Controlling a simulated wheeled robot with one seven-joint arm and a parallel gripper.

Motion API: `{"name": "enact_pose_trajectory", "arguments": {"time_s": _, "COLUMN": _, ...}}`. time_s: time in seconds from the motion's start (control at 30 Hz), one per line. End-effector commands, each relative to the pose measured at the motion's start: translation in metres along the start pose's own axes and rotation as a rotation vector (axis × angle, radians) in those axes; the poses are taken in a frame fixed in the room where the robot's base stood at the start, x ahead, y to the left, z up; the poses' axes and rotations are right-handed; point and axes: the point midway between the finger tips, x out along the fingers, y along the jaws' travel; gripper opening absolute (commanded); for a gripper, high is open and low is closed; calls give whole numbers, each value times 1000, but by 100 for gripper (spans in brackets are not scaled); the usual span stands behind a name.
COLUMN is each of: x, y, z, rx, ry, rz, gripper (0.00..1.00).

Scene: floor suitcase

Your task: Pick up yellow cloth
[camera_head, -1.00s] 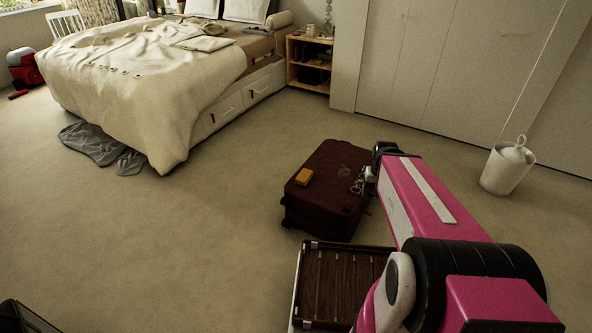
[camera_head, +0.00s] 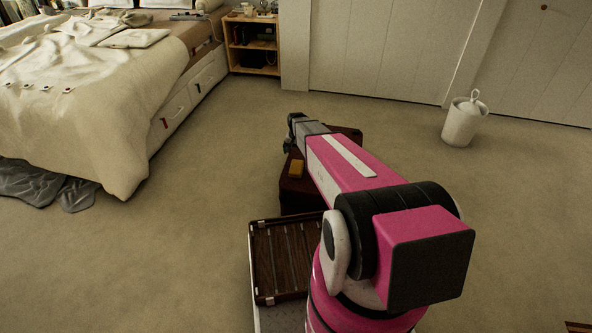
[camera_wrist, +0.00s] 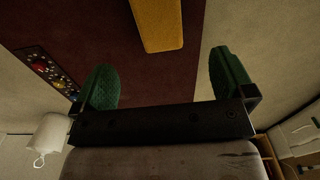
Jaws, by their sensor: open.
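The yellow cloth (camera_head: 296,169), a small folded block shape, lies on top of the dark red suitcase (camera_head: 297,195) on the floor. My arm reaches over the suitcase and hides much of it. In the wrist view, the cloth (camera_wrist: 158,22) is at the top centre, cut off by the frame edge, above the bare dark red suitcase top (camera_wrist: 150,80). My gripper (camera_wrist: 165,80) has its two green fingers wide apart with nothing between them. The cloth is beyond the fingertips, roughly in line with the gap, and not touched. In the head view, my gripper (camera_head: 291,132) is partly hidden.
A dark strip with coloured round bits (camera_wrist: 45,68) is left of the fingers. A white basket (camera_head: 464,122) stands at the right. The bed (camera_head: 80,100), a grey cloth (camera_head: 40,185) and a wooden shelf (camera_head: 252,45) are left and behind. Open carpet surrounds the suitcase.

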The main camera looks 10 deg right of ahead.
Motion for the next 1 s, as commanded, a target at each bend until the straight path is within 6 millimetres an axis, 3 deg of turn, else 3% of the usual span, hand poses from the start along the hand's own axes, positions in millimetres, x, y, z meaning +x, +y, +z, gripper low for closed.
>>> {"name": "enact_pose_trajectory", "arguments": {"time_s": 0.3, "x": 44, "y": 0, "z": 1, "rx": -1, "ry": -2, "rz": 1, "gripper": 100}}
{"name": "enact_pose_trajectory", "arguments": {"time_s": 0.57, "x": 60, "y": 0, "z": 3, "rx": -1, "ry": -1, "rz": 0, "gripper": 100}}
{"name": "enact_pose_trajectory", "arguments": {"time_s": 0.83, "x": 97, "y": 0, "z": 6, "rx": -1, "ry": -1, "rz": 0, "gripper": 100}}
{"name": "enact_pose_trajectory", "arguments": {"time_s": 1.0, "x": 103, "y": 0, "z": 7, "rx": -1, "ry": -1, "rz": 0, "gripper": 100}}
